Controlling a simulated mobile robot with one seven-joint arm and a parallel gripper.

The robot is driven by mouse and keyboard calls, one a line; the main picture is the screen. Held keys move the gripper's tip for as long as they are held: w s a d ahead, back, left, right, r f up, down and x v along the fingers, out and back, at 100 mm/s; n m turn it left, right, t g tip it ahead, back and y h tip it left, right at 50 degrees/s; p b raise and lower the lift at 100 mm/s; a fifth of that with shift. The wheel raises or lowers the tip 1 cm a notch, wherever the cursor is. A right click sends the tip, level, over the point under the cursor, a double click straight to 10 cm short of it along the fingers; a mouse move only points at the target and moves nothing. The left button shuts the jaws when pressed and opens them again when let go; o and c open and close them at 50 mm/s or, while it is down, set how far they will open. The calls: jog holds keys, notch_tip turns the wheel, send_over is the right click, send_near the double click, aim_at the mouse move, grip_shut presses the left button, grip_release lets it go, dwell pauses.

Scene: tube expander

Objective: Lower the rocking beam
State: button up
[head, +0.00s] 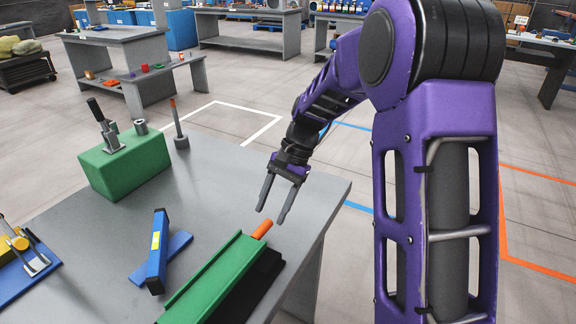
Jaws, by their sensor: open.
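A long green beam (216,276) lies at the table's front right, over a black part (258,284). An orange cylindrical end (262,229) sticks out at its far end. A blue bar (157,248) with a yellow label rests tilted across a flat blue plate (176,256), left of the green beam. I cannot tell for sure which of these is the rocking beam. My gripper (271,217) is open and empty, its fingers pointing down near the orange end. Whether it touches that end is unclear.
On the grey table (232,185), a green block (125,164) carries a black-handled lever clamp (104,124). An orange-tipped rod (176,124) stands beside it. A blue plate with a clamp (32,262) is at the left edge. My arm hides the right side.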

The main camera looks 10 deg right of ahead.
jog(key=p+v, duration=0.2)
jog(key=v, duration=1)
jog(key=shift+d, duration=0.15)
jog(key=shift+r, duration=0.1)
